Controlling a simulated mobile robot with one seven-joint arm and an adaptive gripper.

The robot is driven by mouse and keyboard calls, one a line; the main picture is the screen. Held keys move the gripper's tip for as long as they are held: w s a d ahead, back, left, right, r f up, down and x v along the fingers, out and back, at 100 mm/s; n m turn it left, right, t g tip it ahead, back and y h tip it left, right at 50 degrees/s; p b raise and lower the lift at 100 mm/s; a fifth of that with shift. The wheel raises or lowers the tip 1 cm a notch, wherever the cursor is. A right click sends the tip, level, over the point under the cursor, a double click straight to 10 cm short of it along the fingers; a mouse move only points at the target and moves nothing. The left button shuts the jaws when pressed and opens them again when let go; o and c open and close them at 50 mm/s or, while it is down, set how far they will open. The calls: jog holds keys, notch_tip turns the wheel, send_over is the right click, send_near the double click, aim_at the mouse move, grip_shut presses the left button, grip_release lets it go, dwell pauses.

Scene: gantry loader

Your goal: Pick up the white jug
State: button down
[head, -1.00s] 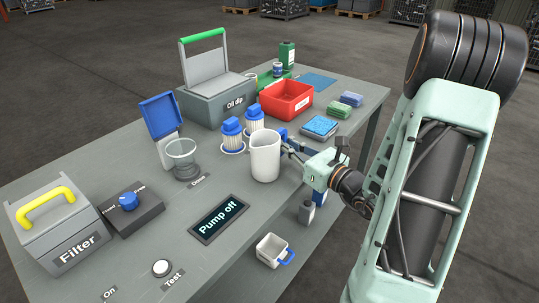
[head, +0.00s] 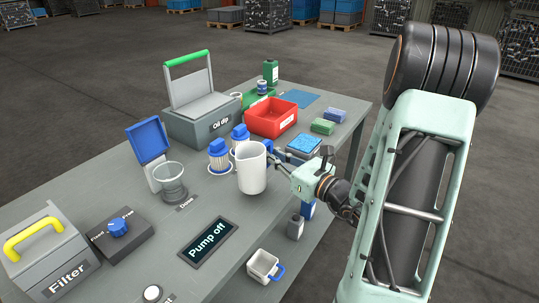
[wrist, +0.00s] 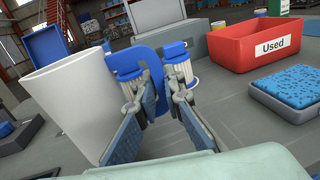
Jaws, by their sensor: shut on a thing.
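The white jug (head: 252,170) is upright over the right part of the grey bench in the head view, apparently a little above its top. My gripper (head: 273,160) is at the jug's right side. In the wrist view the white jug (wrist: 65,105) fills the left, and its blue handle (wrist: 149,72) is between the fingers of my gripper (wrist: 157,100). The fingers are shut on the handle. The jug's base is partly out of the wrist view.
Blue-capped filters (head: 218,157) stand close behind the jug. The red "Used" bin (head: 270,118) and grey "Oil dip" box (head: 200,122) are farther back. A clear cup (head: 171,180) is left. The "Pump off" display (head: 208,241) lies in front. A small white container (head: 263,266) is below the bench edge.

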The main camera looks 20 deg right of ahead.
jog(key=a+r+p, duration=0.1)
jog(key=r, duration=0.1)
jog(key=a+r+p, duration=0.2)
jog(key=s+a+r+p, duration=0.1)
jog(key=a+r, duration=0.1)
jog(key=r, duration=0.1)
jog(key=shift+a+p, duration=0.15)
jog(key=shift+p, duration=0.25)
jog(key=a+p, duration=0.1)
jog(key=a+r+p, duration=0.1)
jog(key=a+p, duration=0.1)
jog(key=shift+s, duration=0.15)
jog(key=shift+s+a+r+p, duration=0.15)
jog(key=shift+a+r+p, duration=0.2)
jog(key=shift+a+p, duration=0.95)
jog(key=shift+s+a+r+p, duration=0.15)
jog(key=shift+a+r+p, duration=0.25)
jog(key=shift+p, duration=1.75)
jog(key=shift+s+a+r+p, duration=0.15)
jog(key=shift+a+r+p, duration=0.15)
jog(key=shift+a+p, duration=1.05)
jog(key=shift+d+p, duration=0.3)
jog(key=shift+p, duration=0.3)
